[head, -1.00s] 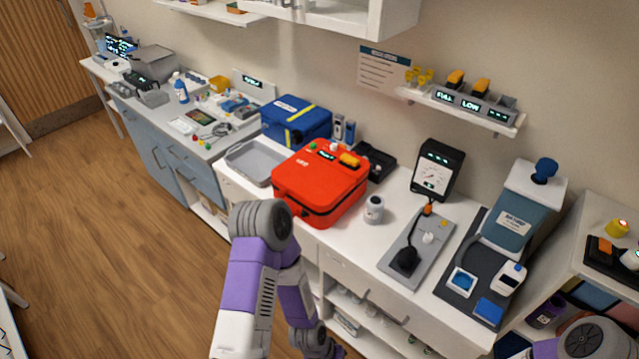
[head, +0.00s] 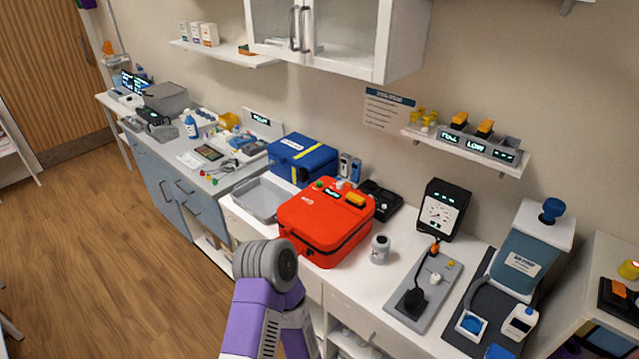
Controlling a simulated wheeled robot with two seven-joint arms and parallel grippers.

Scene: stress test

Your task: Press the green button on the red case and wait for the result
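The red case (head: 322,226) sits closed on the white counter in the middle of the head view. On its top are a small green button (head: 319,184) near the back left corner, a small dark display (head: 333,194) with lit text, a red knob and an orange part (head: 355,200). The display text is too small to read. A purple and grey arm, mine, rises from the bottom in front of the case, its grey joint just below the case's left front. Neither of my grippers shows, and nothing touches the green button.
A grey tray (head: 257,198) lies left of the case and a blue case (head: 302,158) stands behind it. A small white jar (head: 379,250) stands close on the right. Further right are a gauge box (head: 440,209) and a grey plate (head: 440,285) with a black lever. A wall cabinet hangs above.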

